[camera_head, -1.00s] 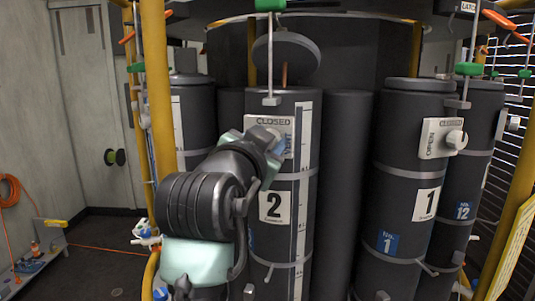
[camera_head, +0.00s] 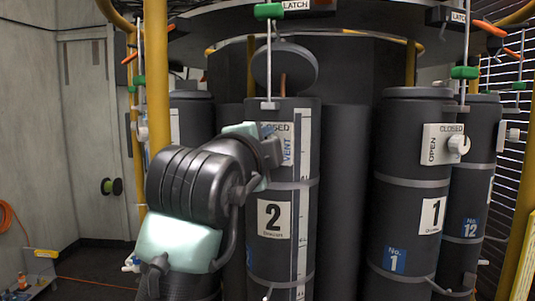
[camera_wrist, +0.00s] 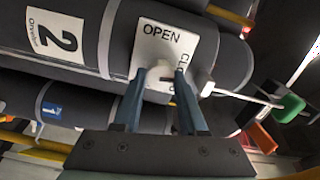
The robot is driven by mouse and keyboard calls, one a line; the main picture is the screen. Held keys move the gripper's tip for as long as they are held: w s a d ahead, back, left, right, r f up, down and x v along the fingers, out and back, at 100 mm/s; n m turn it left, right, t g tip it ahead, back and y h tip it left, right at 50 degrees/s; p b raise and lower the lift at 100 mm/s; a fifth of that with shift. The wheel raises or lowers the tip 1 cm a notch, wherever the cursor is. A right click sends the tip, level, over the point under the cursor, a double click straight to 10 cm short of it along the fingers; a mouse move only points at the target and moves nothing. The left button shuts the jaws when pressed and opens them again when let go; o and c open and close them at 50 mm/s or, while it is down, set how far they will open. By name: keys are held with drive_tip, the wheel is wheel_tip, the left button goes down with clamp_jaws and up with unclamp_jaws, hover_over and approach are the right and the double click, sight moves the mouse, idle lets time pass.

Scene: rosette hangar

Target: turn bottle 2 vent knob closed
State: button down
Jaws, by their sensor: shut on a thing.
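Bottle 2 (camera_head: 270,258) is a dark cylinder with a white "2" label, near the middle of the head view. Its white vent plate (camera_head: 285,130) is partly covered by my arm there. In the wrist view the plate (camera_wrist: 152,40) shows "OPEN" and part of "CLOSED". My gripper (camera_wrist: 168,73) has its blue fingertips shut on the white vent knob (camera_wrist: 161,70) at the plate. The fingers hide much of the knob, so I cannot tell which word it points to. In the head view my arm hides the knob.
Bottle 1 (camera_head: 410,210) stands to the right with its own vent knob (camera_head: 459,145). A rod with a green handle (camera_head: 268,12) hangs over bottle 2.

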drive_tip(key=shift+f+m+b, duration=0.1)
drive_tip(key=shift+m+b, duration=0.25)
drive_tip(key=shift+m, duration=0.75)
drive_tip(key=shift+c, duration=2.2)
unclamp_jaws()
drive_tip(key=b+v, duration=0.5)
drive_tip(key=v, duration=0.8)
